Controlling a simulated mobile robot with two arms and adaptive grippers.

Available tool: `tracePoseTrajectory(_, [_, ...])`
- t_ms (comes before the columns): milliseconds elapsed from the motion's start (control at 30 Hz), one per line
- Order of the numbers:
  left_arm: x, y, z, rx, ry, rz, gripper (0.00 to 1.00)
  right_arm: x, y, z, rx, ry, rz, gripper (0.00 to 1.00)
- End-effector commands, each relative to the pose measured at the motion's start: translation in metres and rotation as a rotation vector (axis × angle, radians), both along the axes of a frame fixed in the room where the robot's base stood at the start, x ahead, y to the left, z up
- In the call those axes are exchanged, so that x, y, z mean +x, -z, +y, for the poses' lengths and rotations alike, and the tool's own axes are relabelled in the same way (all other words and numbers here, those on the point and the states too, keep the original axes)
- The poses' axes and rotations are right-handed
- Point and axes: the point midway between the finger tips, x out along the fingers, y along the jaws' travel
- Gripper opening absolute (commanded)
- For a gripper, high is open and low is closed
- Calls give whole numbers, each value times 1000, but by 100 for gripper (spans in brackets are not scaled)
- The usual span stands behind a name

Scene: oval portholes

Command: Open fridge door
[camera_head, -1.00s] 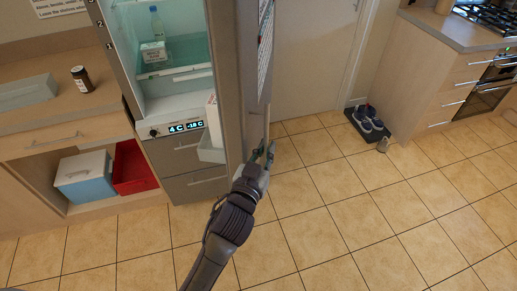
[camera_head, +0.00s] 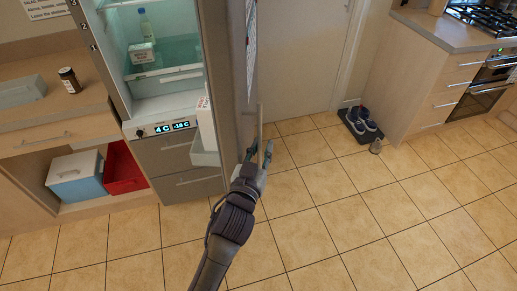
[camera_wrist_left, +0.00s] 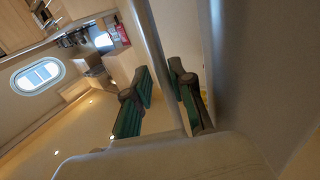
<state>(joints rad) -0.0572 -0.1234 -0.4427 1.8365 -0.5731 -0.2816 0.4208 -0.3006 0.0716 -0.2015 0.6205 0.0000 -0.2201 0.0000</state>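The fridge (camera_head: 168,105) stands at the left with its inside lit and exposed. Its grey door (camera_head: 236,85) is swung out, seen nearly edge-on in the head view. My left gripper (camera_head: 259,155) is at the low end of the door's handle bar (camera_head: 260,118). In the left wrist view the bar (camera_wrist_left: 152,45) runs between the two green-padded fingers (camera_wrist_left: 160,92). The fingers stand apart around it, with a gap visible on the left side; contact is hard to judge. My right gripper is in neither view.
A counter (camera_head: 45,110) with a jar (camera_head: 69,80) is left of the fridge. A door shelf (camera_head: 204,150) sticks out low. The tiled floor (camera_head: 340,220) between is clear.

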Motion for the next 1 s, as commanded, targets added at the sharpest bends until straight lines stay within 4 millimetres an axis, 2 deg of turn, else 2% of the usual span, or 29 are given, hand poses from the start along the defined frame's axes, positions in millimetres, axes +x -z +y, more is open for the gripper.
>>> tracePoseTrajectory(367, [-5, 2, 4, 5, -6, 5, 22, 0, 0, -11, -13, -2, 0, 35])
tracePoseTrajectory(467, [-18, 3, 8, 5, -6, 6, 22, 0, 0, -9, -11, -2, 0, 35])
tracePoseTrajectory(800, [-86, 3, 25, 2, -3, 7, 22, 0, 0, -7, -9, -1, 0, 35])
tracePoseTrajectory(1000, [-108, 2, 31, 3, -1, 3, 22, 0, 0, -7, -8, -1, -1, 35])
